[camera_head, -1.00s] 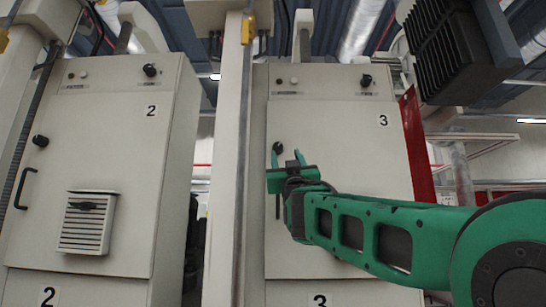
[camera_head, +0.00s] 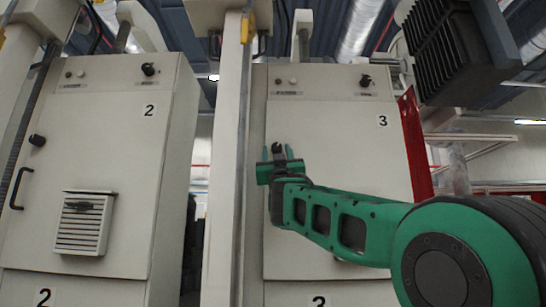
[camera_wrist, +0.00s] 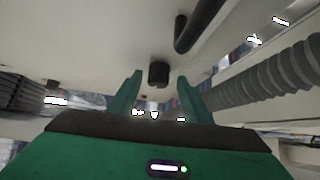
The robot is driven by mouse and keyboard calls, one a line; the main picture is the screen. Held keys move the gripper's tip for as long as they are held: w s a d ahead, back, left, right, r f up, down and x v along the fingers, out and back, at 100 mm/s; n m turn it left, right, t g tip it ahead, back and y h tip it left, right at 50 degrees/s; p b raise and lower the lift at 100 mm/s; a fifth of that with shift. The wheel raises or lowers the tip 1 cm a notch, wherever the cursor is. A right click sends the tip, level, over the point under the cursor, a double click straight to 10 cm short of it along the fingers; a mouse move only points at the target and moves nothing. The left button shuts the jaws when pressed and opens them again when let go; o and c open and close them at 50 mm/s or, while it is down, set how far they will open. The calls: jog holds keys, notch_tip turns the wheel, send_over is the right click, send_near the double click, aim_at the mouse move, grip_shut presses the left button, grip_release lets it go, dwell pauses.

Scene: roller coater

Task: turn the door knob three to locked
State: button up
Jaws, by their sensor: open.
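The door of cabinet three (camera_head: 340,160) is pale and shut, marked with a "3". Its black door knob (camera_head: 277,147) is near the left edge, partly hidden by my gripper. In the wrist view the knob (camera_wrist: 159,73) is a short dark cylinder, seen in the gap between my fingers. My green gripper (camera_head: 277,154) is open in front of the knob, one finger on each side. Whether the fingers touch the knob I cannot tell. In the wrist view the gripper (camera_wrist: 159,80) is empty. The knob's pointing direction is unclear.
A dark bar handle (camera_wrist: 198,24) is beside the knob in the wrist view. Cabinet two (camera_head: 110,170), with its own knob (camera_head: 37,140), stands left of a pale post (camera_head: 228,170). A smaller knob (camera_head: 366,80) sits at the top of cabinet three. A red panel (camera_head: 414,145) is right.

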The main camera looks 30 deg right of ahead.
jog(key=shift+w+d+r, duration=0.2)
jog(key=shift+w+r, duration=0.05)
jog(key=shift+r, duration=0.05)
jog(key=c, duration=1.1)
jog(key=shift+n+y, duration=0.6)
jog(key=shift+n, duration=0.2)
jog(key=shift+o, duration=0.2)
jog(key=n+y, duration=0.2)
jog(key=n+t+y, duration=0.1)
jog(key=n+y, duration=0.3)
jog(key=shift+s+d+r+n+t, duration=0.15)
jog(key=shift+d+n+t, duration=0.1)
jog(key=shift+n+t, duration=0.15)
jog(key=shift+n+g+y, duration=0.4)
jog(key=shift+n+y, duration=1.9)
jog(key=shift+n, duration=0.1)
